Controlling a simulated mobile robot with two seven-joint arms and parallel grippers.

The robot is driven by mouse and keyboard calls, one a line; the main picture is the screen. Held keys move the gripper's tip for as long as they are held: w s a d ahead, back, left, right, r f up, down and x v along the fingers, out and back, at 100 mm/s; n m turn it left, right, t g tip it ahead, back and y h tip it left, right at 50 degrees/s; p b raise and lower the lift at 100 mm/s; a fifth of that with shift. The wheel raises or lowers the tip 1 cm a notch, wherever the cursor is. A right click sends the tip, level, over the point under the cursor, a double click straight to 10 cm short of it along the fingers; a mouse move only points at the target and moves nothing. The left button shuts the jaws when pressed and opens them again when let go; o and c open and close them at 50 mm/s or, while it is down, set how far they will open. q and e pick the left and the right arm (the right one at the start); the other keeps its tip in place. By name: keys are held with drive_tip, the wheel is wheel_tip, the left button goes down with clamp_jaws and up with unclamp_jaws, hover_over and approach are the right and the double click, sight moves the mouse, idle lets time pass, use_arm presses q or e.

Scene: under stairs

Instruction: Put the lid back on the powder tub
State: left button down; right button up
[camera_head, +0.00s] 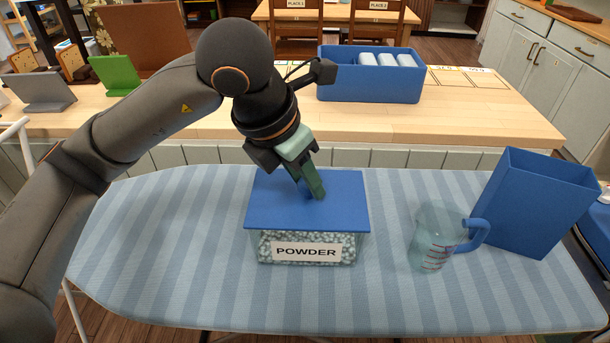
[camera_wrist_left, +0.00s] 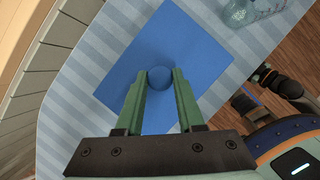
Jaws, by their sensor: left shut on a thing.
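The powder tub (camera_head: 268,248) stands upright on the striped ironing board, clear-walled, filled with speckled powder and labelled POWDER. The flat blue lid (camera_head: 345,205) lies over its top, covering it; from here I cannot tell whether it is fully seated. In the left wrist view the lid (camera_wrist_left: 125,85) shows as a blue rectangle with a round knob (camera_wrist_left: 160,78) in its middle. My left gripper (camera_head: 318,194) points down from above and is shut on the lid's knob; its green fingers (camera_wrist_left: 160,88) are on either side of it. My right gripper is not in view.
A clear measuring jug (camera_head: 432,240) with a blue handle stands right of the tub, beside a tall blue box (camera_head: 535,205). The ironing board (camera_head: 160,240) is clear at left. Behind it, a wooden counter (camera_head: 450,120) holds a blue bin (camera_head: 370,90).

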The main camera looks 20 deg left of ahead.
use_arm(q)
unclamp_jaws()
idle(0.7)
drive_tip(key=shift+r, duration=0.15)
drive_tip(key=shift+r+p, duration=1.8)
drive_tip(key=shift+r, duration=1.1)
